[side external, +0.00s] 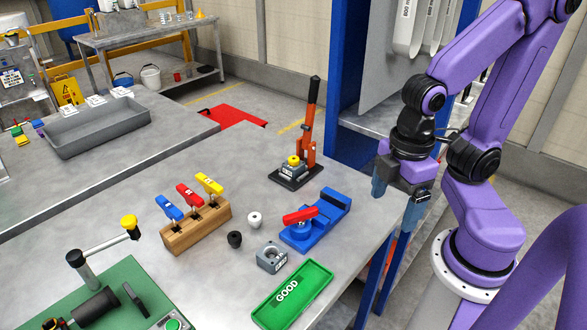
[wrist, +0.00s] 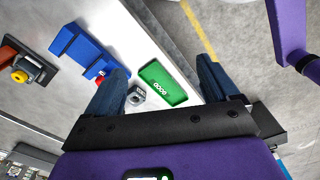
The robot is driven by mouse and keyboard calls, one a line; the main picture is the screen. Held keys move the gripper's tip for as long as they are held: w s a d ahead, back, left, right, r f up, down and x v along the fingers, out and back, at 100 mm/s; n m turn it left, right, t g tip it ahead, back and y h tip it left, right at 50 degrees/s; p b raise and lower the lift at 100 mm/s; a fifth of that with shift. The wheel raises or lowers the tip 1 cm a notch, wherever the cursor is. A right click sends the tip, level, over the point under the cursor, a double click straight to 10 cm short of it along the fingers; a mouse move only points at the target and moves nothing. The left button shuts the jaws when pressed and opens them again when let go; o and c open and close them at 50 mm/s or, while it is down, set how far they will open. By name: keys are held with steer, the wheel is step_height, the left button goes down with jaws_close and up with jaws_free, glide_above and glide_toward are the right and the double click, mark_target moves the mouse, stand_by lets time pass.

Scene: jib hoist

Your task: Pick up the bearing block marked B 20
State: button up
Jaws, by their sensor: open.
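A grey bearing block (side external: 271,258) with a round bore stands on the bench beside the green tray; its marking is too small to read. In the wrist view it shows (wrist: 136,97) just right of the left finger. A second grey block (side external: 293,172) sits in the orange-handled press, under a yellow knob; its marking is also unreadable. My gripper (side external: 398,201) is open and empty, fingers down, off the bench's right edge and apart from both blocks. Both fingers also show in the wrist view (wrist: 162,68).
The green GOOD tray (side external: 318,272) is empty. A blue fixture with a red handle (side external: 323,218) lies between my gripper and the loose block. Black (side external: 234,239) and white (side external: 254,219) knobs stand nearby. A wooden block (side external: 194,234) holds three coloured-handled tools. A blue-framed rack stands behind.

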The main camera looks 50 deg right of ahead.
steer(key=w+a+n+h, duration=0.15)
steer(key=w+h, duration=0.25)
steer(key=w, duration=0.8)
steer(key=n+h, duration=0.3)
steer(key=h, duration=0.2)
glide_toward(290, 163)
steer(key=s+a+r, duration=0.5)
steer(key=s+r, duration=0.2)
steer(key=w+d+f+h, duration=0.4)
steer(key=w+d, duration=0.1)
steer(key=w, duration=0.2)
steer(key=shift+n, duration=0.45)
step_height(290, 163, down, 7)
steer(key=shift+w+a+r, duration=0.1)
steer(key=shift+a+r, duration=0.05)
steer(key=shift+r, duration=0.1)
steer(key=shift+x, duration=3.8)
steer(key=shift+a+f, duration=0.1)
steer(key=shift+f, duration=0.05)
steer(key=c, duration=1.5)
